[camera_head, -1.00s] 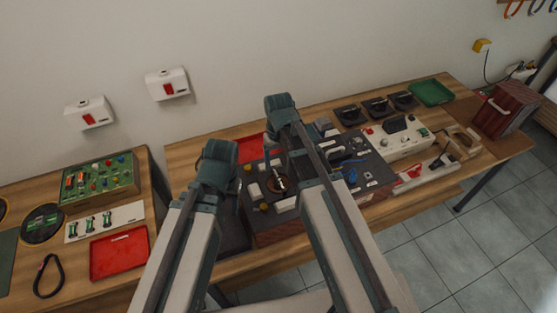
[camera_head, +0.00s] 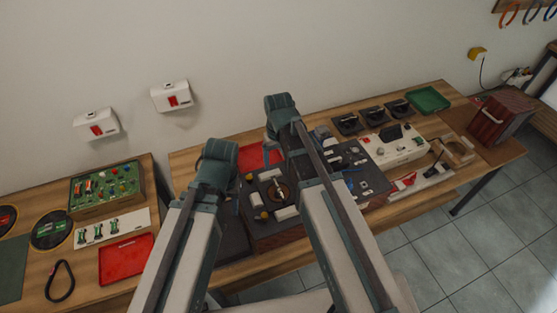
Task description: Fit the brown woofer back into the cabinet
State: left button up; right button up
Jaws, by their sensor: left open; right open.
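A low dark-topped unit (camera_head: 252,230) with reddish-brown sides lies on the wooden bench in front of me, partly covered by my arms. A dark red box (camera_head: 501,113) with a light handle stands at the bench's right end; I cannot tell which of the two is the cabinet. My two arms reach up from the bottom over the bench, and their grippers do not show.
A green tray (camera_head: 428,99) and a white panel with knobs (camera_head: 398,143) lie toward the right. A left bench holds a red tray (camera_head: 127,259), a green circuit board (camera_head: 106,186) and a black loop (camera_head: 60,281). Grey floor tiles (camera_head: 420,262) are clear at right.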

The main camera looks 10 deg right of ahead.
notch_tip(320, 180, up, 8)
jog(key=p, duration=0.6)
jog(key=shift+f, duration=0.15)
